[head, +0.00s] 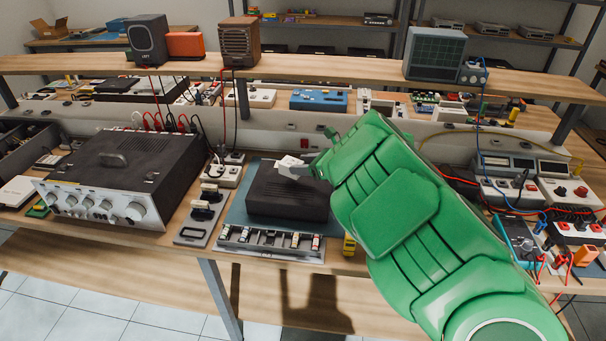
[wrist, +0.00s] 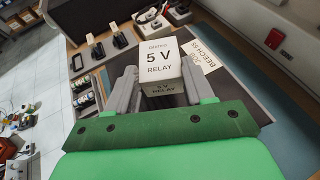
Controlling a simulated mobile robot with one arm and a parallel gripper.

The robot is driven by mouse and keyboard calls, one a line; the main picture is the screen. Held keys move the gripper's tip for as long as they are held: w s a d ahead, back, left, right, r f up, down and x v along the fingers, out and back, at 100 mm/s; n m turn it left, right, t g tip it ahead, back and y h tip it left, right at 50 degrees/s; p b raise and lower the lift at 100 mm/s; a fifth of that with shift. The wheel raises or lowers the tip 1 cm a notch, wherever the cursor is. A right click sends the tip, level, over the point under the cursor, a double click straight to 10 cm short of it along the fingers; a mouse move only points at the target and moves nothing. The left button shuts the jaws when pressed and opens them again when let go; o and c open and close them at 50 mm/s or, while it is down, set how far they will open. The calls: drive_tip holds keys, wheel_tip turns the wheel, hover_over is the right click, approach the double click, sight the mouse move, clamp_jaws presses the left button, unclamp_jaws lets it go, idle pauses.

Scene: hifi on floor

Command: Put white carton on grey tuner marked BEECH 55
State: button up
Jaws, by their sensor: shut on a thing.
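The white carton (wrist: 159,62), printed "5 V RELAY", is between the two grey fingers of my gripper (wrist: 160,84) in the wrist view. The fingers are shut on its sides. In the head view the carton (head: 290,161) shows small at the tip of my gripper (head: 303,171), over the back part of the dark grey tuner (head: 287,198). A label reading "BEECH 55" lies on the tuner's top (wrist: 222,88) beside the carton in the wrist view. I cannot tell whether the carton touches the tuner's top.
The tuner sits on a blue-grey mat (head: 237,218) on the workbench. A large amplifier (head: 125,175) stands at the left, and a component strip (head: 268,241) lies in front. A white socket box (head: 226,176) is at the tuner's left. Instruments and cables crowd the right.

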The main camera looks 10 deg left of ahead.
drive_tip(key=shift+w+f, duration=0.3)
drive_tip(key=shift+f, duration=0.1)
drive_tip(key=shift+a+f, duration=0.1)
drive_tip(key=shift+w+f, duration=0.15)
drive_tip(key=shift+f, duration=1.45)
drive_tip(key=o, duration=1)
drive_tip(key=shift+f, duration=0.1)
drive_tip(key=shift+o, duration=0.2)
drive_tip(key=shift+d+r, duration=0.25)
drive_tip(key=v, duration=1.1)
drive_tip(key=shift+s+d, duration=0.15)
drive_tip(key=shift+s, duration=0.05)
